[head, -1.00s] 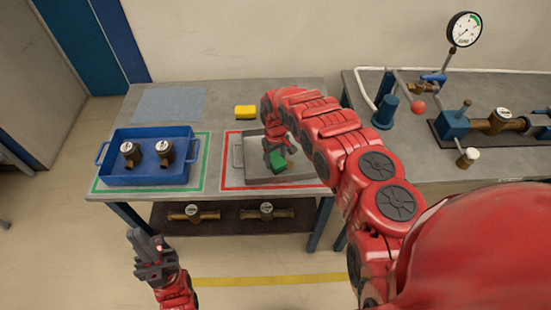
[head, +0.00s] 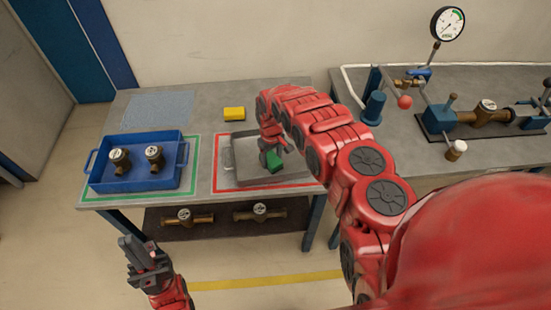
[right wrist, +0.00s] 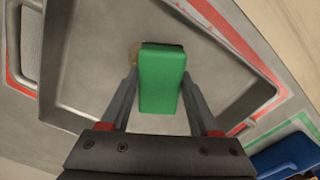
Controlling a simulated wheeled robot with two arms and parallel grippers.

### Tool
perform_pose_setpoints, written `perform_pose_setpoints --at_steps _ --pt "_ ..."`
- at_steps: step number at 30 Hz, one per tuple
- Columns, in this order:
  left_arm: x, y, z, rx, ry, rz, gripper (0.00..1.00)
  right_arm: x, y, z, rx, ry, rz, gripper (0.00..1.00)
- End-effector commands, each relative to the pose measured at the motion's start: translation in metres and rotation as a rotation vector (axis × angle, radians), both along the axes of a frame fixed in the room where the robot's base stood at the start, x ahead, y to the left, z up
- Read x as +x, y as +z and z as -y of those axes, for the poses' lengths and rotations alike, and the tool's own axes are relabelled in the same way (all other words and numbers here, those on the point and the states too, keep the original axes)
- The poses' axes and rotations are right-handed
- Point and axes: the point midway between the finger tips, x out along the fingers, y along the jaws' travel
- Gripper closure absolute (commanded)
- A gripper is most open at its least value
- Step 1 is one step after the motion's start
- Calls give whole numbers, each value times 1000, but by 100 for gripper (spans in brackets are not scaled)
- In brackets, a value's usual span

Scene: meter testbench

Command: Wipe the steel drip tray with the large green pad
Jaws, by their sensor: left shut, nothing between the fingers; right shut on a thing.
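The steel drip tray (head: 245,179) sits inside a red outline on the table; its grey floor and wall also fill most of the right wrist view (right wrist: 85,75). My right gripper (head: 272,152) is over the tray and shut on the green pad (head: 274,161). In the right wrist view the pad (right wrist: 162,80) sits between the two fingers, low over the tray floor or touching it; I cannot tell which. A small brownish patch shows beside the pad's far left edge. My left gripper (head: 140,255) is shut and empty, in front of the table.
A yellow pad (head: 234,114) lies behind the tray. A blue tray (head: 135,182) with two meters stands at left in a green outline. More meters lie on the lower shelf (head: 230,220). A bench with a gauge (head: 447,23) and pipework stands right.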

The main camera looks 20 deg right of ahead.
Motion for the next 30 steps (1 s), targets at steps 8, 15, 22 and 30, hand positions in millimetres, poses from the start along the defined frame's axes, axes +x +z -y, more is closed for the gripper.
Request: perform_pose_setpoints --at_steps 8,15,22,30 --pt "0 -8 0 0 0 0 100 1 -5 -20 3 0 -5 82" --pt "0 -7 0 0 0 0 100 0 -4 -20 3 1 -7 82" --pt "0 7 0 0 0 0 100 1 16 -20 3 0 -6 83" --pt "0 25 0 0 0 0 100 2 47 -19 2 0 -5 83"
